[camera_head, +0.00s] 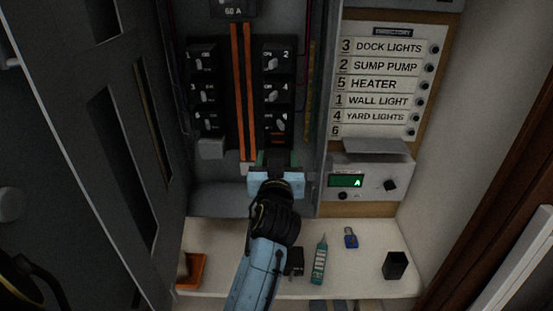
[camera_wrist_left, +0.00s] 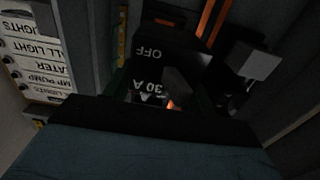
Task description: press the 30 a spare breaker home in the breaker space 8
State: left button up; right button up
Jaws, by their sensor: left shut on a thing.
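The 30 A spare breaker (camera_wrist_left: 152,60) is black, marked OFF and 30 A, in the left wrist view. My left gripper (camera_head: 277,172) is shut on it at the bottom of the right breaker column, below breaker 6 (camera_head: 277,123), where space 8 lies. In the head view the breaker is mostly hidden by the gripper; a dark part shows just above the jaws. The space behind it is hidden, and I cannot tell how deep the breaker sits.
A grey block (camera_head: 211,148) sits below the left breaker column. Orange bars (camera_head: 243,90) run between the columns. The open panel door (camera_head: 95,140) stands left, the directory (camera_head: 385,80) right. A shelf (camera_head: 225,283) below holds a teal tool (camera_head: 319,262), a blue padlock (camera_head: 350,238) and a black box (camera_head: 395,265).

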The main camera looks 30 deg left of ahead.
aim_at(277, 150)
pick_arm(q)
jog(key=x, duration=0.6)
dwell(0.3)
dwell(0.5)
jog(key=shift+b+x, duration=0.65)
jog(key=shift+x, duration=0.95)
dwell(0.3)
jog(key=o, duration=1.1)
jog(key=shift+p+v, duration=0.55)
jog(key=shift+v, duration=2)
